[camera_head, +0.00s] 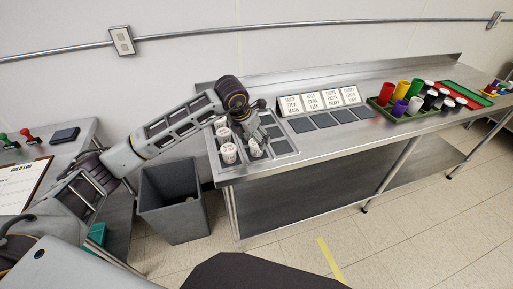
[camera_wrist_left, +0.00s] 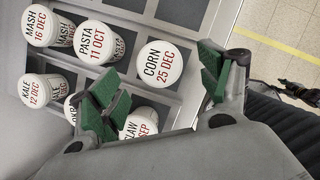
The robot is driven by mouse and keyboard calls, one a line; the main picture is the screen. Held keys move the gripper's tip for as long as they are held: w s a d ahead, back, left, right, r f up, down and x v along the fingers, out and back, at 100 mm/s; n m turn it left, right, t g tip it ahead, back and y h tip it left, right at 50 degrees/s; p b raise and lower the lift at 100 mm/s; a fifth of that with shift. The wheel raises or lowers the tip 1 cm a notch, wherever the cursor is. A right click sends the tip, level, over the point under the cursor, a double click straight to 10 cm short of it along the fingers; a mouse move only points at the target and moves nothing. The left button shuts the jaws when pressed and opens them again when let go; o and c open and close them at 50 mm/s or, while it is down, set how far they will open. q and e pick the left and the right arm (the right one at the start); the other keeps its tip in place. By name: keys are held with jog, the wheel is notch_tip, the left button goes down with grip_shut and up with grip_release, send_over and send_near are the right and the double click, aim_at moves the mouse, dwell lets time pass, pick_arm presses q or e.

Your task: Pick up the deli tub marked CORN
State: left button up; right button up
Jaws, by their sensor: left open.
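The deli tub marked CORN (camera_wrist_left: 160,64) shows its white lid, reading CORN 25 DEC, in the left wrist view. It stands in a compartment of a grey divided tray (camera_head: 287,159). My left gripper (camera_wrist_left: 160,92) is open, with green finger pads on either side below the CORN lid in the picture. The pads look apart from the tub. In the head view my left gripper (camera_head: 258,143) is over the tray, and the CORN lid cannot be read there. My right gripper is in neither view.
Tubs marked PASTA (camera_wrist_left: 97,43), MASH (camera_wrist_left: 38,25) and KALE (camera_wrist_left: 42,89) stand nearby. A tub ending in LAW (camera_wrist_left: 138,123) is partly hidden by my gripper. Label cards (camera_head: 324,100) and dark mats stand to the right. A grey bin (camera_head: 172,205) is below.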

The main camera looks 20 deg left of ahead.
aim_at(256, 143)
pick_arm(q)
jog(key=shift+f, duration=0.1)
jog(key=shift+w+f, duration=0.1)
jog(key=shift+f, duration=0.1)
jog(key=p+x, duration=0.1)
jog(key=x, duration=0.2)
jog(key=shift+f, duration=0.25)
jog(key=shift+w+f, duration=0.2)
jog(key=shift+f, duration=0.25)
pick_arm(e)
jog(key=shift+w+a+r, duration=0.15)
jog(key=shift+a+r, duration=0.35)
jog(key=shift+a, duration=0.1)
pick_arm(q)
jog(key=c, duration=1.1)
jog(key=shift+c, duration=0.4)
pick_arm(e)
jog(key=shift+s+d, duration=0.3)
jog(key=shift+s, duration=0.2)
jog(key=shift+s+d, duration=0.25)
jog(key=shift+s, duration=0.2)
